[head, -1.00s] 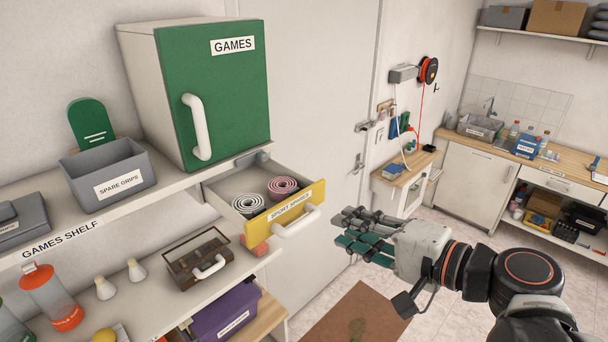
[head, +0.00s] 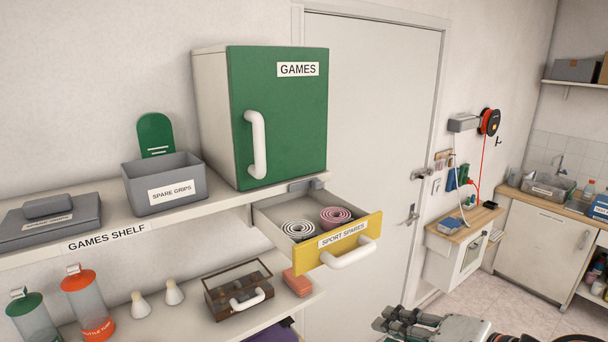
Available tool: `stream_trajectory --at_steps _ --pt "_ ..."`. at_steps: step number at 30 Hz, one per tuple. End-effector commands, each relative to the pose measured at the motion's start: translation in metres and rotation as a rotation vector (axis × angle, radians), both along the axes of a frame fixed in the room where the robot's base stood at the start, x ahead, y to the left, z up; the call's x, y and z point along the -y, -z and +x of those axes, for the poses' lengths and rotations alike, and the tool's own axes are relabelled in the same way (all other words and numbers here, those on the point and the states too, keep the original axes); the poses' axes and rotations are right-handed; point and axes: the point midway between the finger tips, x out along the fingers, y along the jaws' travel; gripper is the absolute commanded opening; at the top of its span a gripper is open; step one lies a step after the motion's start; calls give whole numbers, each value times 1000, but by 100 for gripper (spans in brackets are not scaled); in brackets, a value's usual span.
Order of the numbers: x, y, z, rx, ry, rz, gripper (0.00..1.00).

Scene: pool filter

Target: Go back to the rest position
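My gripper (head: 408,325) is at the bottom edge of the head view, right of centre, partly cut off by the frame. Its dark fingers point left and nothing shows between them, though their gap is hard to make out. It is below and to the right of the open yellow-fronted drawer (head: 366,236) labelled SPORT SPARES, apart from it. In the drawer lie a white coil (head: 299,229) and a pink coil (head: 335,215).
A green-doored GAMES cabinet (head: 280,120) stands shut on the shelf, beside a grey SPARE GRIPS bin (head: 150,200). A brown case (head: 238,288) and bottles stand on the lower shelf. A white door (head: 370,120) is behind. Open floor lies right.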

Motion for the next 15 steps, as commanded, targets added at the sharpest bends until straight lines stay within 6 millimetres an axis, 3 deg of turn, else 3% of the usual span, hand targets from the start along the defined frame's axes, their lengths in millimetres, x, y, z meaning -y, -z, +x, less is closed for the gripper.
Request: stream_trajectory --at_steps 1,3,15 --pt "-2 31 -2 -11 -17 -43 25" --pt "-2 57 -5 -28 -38 -110 25" --pt "9 191 -19 -84 -163 -493 25"
